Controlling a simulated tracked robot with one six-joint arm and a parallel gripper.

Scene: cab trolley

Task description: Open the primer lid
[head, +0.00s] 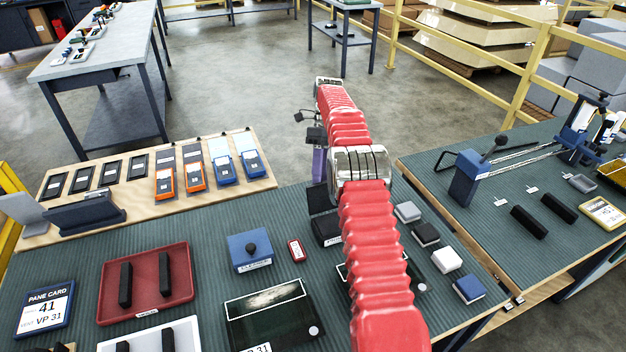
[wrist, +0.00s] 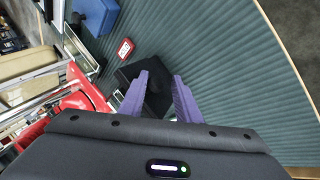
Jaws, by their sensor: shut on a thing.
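The primer box (head: 327,231) is a black block with a partly hidden white label, on the green ribbed mat just left of my red arm. Its black lid (head: 321,199) shows as a dark panel above and behind the box front. It looks raised, but I cannot tell its exact angle. My gripper (head: 318,180) has purple fingers that point down at the lid. In the wrist view, the fingers (wrist: 161,76) are on either side of a dark knob on the black lid (wrist: 130,74). My gripper is shut on the lid; the exact contact is hard to see.
A blue box with a black knob, labelled as cleaner (head: 250,251), and a small red tag (head: 297,250) lie to the left. Small blocks (head: 426,234) stand right of my arm. A red tray (head: 147,284) lies at left.

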